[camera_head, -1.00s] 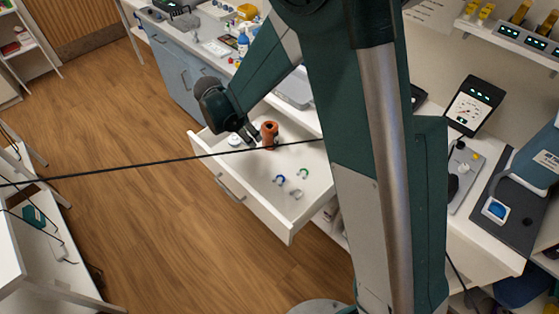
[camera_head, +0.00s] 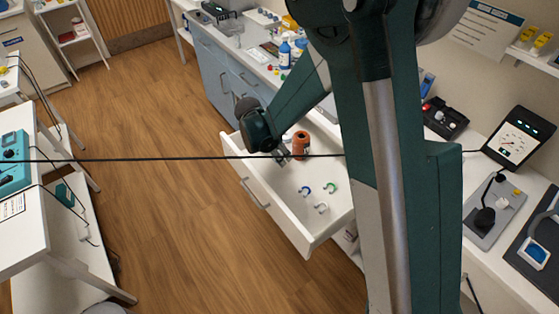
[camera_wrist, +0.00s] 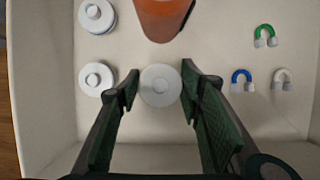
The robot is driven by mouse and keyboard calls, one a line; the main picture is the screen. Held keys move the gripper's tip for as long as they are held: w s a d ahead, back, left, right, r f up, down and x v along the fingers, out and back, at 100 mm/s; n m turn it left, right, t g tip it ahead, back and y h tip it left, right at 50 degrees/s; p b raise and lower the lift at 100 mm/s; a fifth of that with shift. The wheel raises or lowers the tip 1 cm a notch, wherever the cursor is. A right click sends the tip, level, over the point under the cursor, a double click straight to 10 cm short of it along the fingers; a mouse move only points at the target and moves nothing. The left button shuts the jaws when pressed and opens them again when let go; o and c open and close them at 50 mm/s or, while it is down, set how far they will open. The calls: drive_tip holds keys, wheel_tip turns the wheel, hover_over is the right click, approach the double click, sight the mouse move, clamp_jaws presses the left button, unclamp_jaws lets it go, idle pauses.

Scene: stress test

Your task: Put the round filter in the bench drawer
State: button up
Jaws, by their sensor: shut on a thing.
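The round filter (camera_wrist: 160,86) is a pale white disc between my fingertips in the wrist view. My gripper (camera_wrist: 160,82) is shut on it. The bench drawer (camera_head: 284,226) is pulled open in the head view, and its pale floor (camera_wrist: 55,125) fills most of the wrist view. My gripper (camera_head: 282,153) is over the far left part of the drawer, close to an orange-brown bottle (camera_head: 301,143). The filter is not discernible in the head view. I cannot tell whether it touches the drawer floor.
Two white round pieces with raised hubs, one upper (camera_wrist: 97,15) and one lower (camera_wrist: 97,78), lie left of my gripper. Green (camera_wrist: 265,36), blue (camera_wrist: 242,78) and white (camera_wrist: 282,78) U-shaped pieces lie right. A dark cable (camera_head: 150,159) crosses the head view.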

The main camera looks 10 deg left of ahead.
drive_tip(key=shift+f, duration=0.1)
drive_tip(key=shift+f+b, duration=0.5)
drive_tip(key=shift+f, duration=1.25)
drive_tip(key=shift+f, duration=0.15)
drive_tip(key=o, duration=0.8)
drive_tip(key=shift+r, duration=0.2)
drive_tip(key=p+v, duration=0.2)
drive_tip(key=v, duration=1)
drive_tip(key=shift+d, duration=0.1)
